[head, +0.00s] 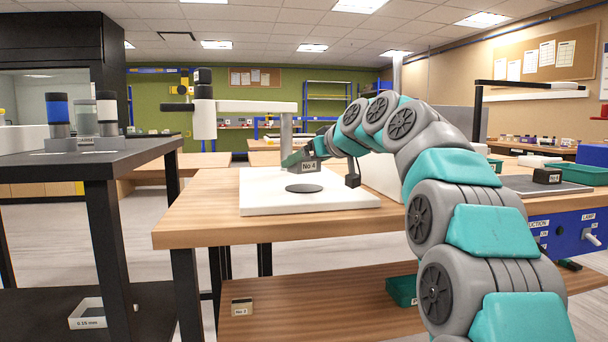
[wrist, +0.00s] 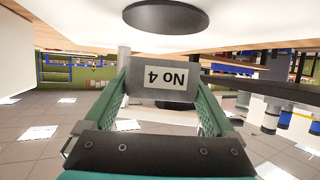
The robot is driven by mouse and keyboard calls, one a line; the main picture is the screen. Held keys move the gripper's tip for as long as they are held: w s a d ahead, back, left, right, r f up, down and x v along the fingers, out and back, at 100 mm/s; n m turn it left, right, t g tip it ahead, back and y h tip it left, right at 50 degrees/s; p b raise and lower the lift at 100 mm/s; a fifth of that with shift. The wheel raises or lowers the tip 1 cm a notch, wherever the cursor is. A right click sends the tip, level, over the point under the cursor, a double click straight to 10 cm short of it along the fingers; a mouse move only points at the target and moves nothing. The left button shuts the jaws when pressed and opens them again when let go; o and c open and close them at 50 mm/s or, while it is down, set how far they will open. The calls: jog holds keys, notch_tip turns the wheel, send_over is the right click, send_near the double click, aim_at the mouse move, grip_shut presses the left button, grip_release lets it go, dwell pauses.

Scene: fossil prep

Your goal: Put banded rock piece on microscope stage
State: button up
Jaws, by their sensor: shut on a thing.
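My gripper (head: 298,158) is shut on a grey block labelled "No 4" (head: 312,174). The block also shows between the green fingers in the wrist view (wrist: 145,92); I cannot make out bands on its visible faces. The microscope has a white base (head: 256,200) with a dark round stage disc (head: 304,188), which also shows in the upside-down wrist view (wrist: 165,16). The block is held above the disc, with a gap between them, beneath the microscope's white head arm (head: 255,106). The disc's visible top is bare.
The microscope stands on a wooden bench (head: 200,218). A small block labelled "No 3" (head: 242,306) and a green tray (head: 402,290) are on the lower shelf. A dark table (head: 90,160) with cylinders stands at left. A black labelled block (head: 547,175) lies at right.

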aim_at(310, 172)
jog(key=shift+w+a+f, duration=0.1)
jog(key=shift+f, duration=1.65)
jog(key=shift+f+b, duration=0.1)
jog(key=shift+b, duration=0.2)
jog(key=o, duration=1.4)
jog(key=v, duration=1.2)
